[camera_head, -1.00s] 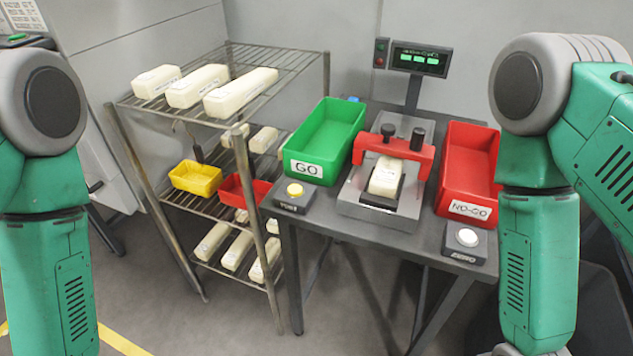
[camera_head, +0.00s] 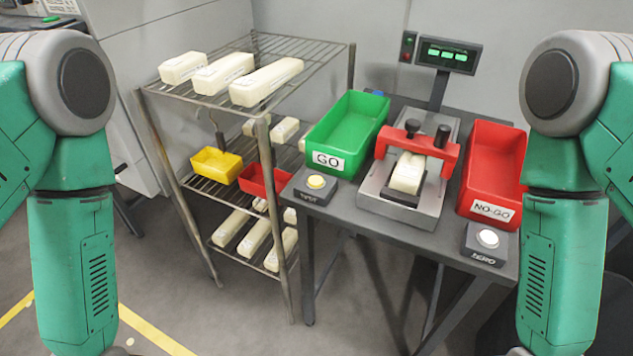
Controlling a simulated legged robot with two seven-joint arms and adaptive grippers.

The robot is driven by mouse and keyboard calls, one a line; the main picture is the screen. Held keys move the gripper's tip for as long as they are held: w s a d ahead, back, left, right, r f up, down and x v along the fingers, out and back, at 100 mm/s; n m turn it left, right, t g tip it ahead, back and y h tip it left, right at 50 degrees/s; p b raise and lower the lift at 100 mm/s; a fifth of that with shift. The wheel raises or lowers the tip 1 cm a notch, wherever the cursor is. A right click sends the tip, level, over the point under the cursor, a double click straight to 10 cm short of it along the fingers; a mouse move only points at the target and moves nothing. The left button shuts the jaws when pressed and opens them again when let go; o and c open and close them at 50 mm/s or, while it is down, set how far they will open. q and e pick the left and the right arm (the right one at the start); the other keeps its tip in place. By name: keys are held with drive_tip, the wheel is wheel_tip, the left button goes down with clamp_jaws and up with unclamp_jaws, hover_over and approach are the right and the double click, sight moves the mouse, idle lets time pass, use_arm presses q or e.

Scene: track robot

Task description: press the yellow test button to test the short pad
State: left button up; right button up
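The yellow test button (camera_head: 316,181) sits on a small dark box at the table's front left corner, in front of the green GO bin. The short pad (camera_head: 408,173) is a cream block lying in the grey test fixture (camera_head: 425,215), under its red clamp bridge (camera_head: 417,147). Both of my green arms hang at the left and right edges of the view. My grippers are not in view, and nothing of mine touches the button or the pad.
A green GO bin (camera_head: 347,128) and a red NO-GO bin (camera_head: 494,165) flank the fixture. A white ZERO button (camera_head: 488,238) sits at front right. A display (camera_head: 448,55) stands behind. A wire rack (camera_head: 150,91) with cream pads stands left of the table.

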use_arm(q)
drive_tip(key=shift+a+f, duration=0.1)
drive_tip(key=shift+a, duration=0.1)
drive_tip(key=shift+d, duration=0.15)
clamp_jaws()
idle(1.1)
